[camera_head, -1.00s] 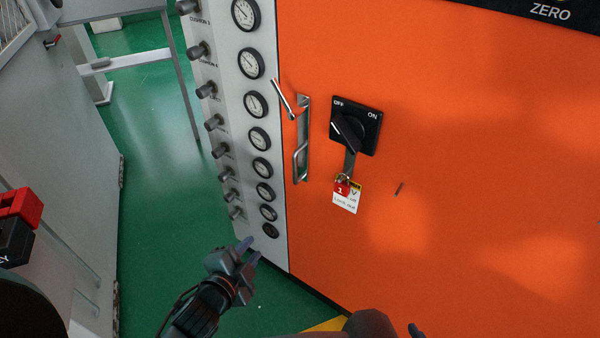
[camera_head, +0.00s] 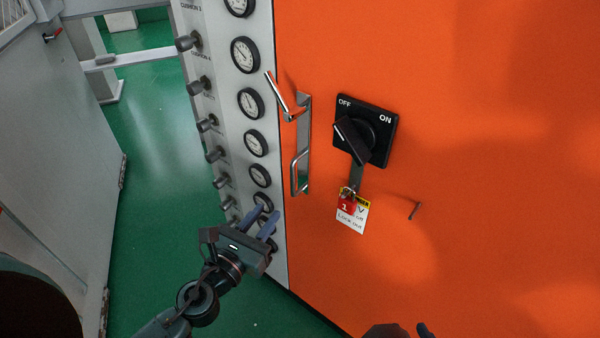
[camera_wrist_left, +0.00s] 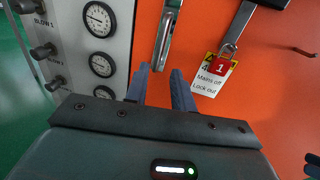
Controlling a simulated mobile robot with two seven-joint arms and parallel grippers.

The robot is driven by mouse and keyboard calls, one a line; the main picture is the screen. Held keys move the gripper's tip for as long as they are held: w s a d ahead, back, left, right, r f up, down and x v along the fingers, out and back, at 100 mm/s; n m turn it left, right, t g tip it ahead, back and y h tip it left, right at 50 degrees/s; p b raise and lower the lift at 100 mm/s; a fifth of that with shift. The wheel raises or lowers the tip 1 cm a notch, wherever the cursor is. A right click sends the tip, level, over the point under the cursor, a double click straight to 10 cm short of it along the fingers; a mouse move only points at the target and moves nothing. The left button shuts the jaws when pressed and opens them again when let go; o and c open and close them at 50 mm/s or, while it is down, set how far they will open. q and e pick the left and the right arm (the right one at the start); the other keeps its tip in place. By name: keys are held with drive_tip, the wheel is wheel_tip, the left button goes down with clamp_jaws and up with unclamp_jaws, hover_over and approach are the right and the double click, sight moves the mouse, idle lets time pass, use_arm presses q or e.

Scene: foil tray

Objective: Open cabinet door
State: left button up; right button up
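The orange cabinet door (camera_head: 450,170) fills the right of the head view and looks shut. Its metal handle (camera_head: 303,150), with a lever tilted out at the top, is near the door's left edge. My left gripper (camera_head: 268,222) is below and left of the handle, apart from it, fingers pointing up toward it. In the left wrist view the two fingers (camera_wrist_left: 161,85) are spread with nothing between them, and the handle's lower part (camera_wrist_left: 165,40) is ahead of them. At the head view's bottom edge a dark part (camera_head: 400,331), possibly my right gripper, barely shows.
Right of the handle is a black OFF/ON switch (camera_head: 364,130) with a red lock and tag (camera_head: 352,210) hanging below. A gauge panel (camera_head: 228,110) with protruding knobs stands left of the door. A grey cabinet (camera_head: 65,150) is further left, with green floor between.

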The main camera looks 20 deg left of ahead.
sight(292, 180)
use_arm(q)
drive_tip(key=p+x, duration=0.1)
drive_tip(key=x, duration=1.1)
drive_tip(key=shift+w+p, duration=0.35)
drive_tip(key=shift+p, duration=0.05)
drive_tip(key=shift+c, duration=0.2)
clamp_jaws()
